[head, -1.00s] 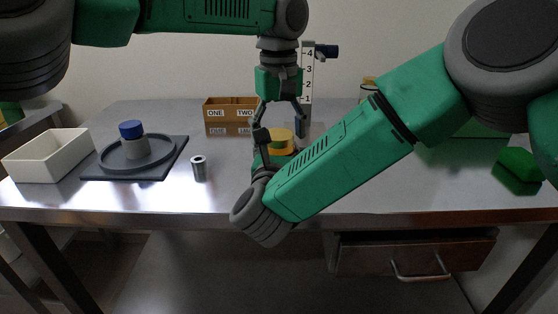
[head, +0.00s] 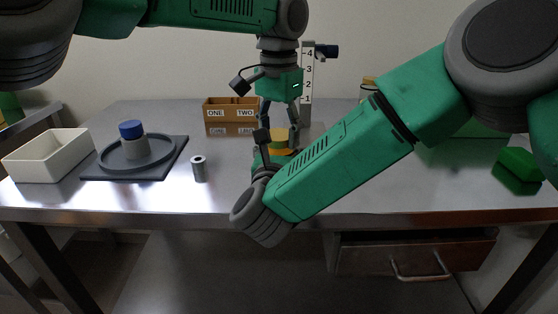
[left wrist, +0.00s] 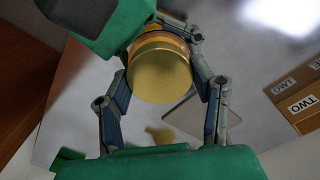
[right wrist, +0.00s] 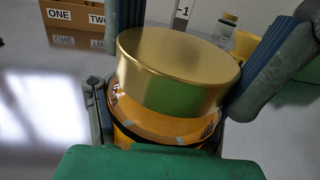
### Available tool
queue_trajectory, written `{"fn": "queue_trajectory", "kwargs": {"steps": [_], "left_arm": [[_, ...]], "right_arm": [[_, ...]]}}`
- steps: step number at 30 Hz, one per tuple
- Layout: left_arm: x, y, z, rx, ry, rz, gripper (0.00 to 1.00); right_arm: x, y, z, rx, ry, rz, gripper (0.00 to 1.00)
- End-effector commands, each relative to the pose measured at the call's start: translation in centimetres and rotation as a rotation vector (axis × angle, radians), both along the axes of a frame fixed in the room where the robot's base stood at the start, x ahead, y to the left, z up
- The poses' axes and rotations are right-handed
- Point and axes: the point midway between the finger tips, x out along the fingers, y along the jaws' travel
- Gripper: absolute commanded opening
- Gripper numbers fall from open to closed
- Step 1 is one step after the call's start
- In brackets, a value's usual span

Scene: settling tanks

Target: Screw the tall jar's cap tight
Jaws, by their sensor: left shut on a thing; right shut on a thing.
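The jar is amber with a wide gold cap (right wrist: 175,72). The cap sits on top of the amber body (right wrist: 165,128) and looks level; I cannot tell how tight it is. In the head view the cap (head: 279,134) shows between the arms. My left gripper (head: 279,124) points down from above and is shut on the cap, fingers at opposite sides; the cap's top shows in the left wrist view (left wrist: 160,76). My right gripper (head: 272,158) reaches in from the front and is shut around the jar body, largely hidden by my right arm in the head view.
A bin marked ONE and TWO (head: 230,110) and a height scale (head: 308,75) stand behind. A metal cylinder (head: 199,169), a dark tray (head: 172,160) with a blue-capped piece (head: 131,131), and a white box (head: 48,157) are left. A green block (head: 519,166) lies right.

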Motion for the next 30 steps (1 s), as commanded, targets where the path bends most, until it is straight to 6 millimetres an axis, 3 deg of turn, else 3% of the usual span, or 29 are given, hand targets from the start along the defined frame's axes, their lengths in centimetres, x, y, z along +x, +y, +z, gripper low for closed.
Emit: {"fn": "queue_trajectory", "kwargs": {"steps": [6, 11, 12, 14, 23, 30], "left_arm": [[0.2, 0.1, 0.0, -0.001, -0.004, -0.428, 0.16], [0.2, 0.1, 0.0, 0.000, -0.006, -0.468, 0.16], [0.2, 0.1, 0.0, 0.000, -0.006, -0.467, 0.54], [0.2, 0.1, 0.0, 0.000, -0.006, -0.467, 0.72], [0.1, 0.0, 0.3, 0.000, -0.004, -0.466, 0.72], [0.1, 0.0, 3.4, 0.001, -0.004, -0.466, 0.72]], "right_arm": [[-0.1, 0.1, 0.0, 0.001, 0.000, 0.002, 0.00], [-0.1, 0.1, 0.0, 0.001, 0.000, 0.002, 0.00], [-0.1, 0.1, 0.0, 0.001, 0.000, 0.002, 0.00], [-0.1, 0.1, 0.0, 0.001, 0.000, 0.002, 0.00], [-0.1, 0.1, 0.0, 0.001, 0.000, 0.001, 0.00], [0.0, 0.0, 0.0, 0.001, 0.000, 0.001, 0.00]]}}
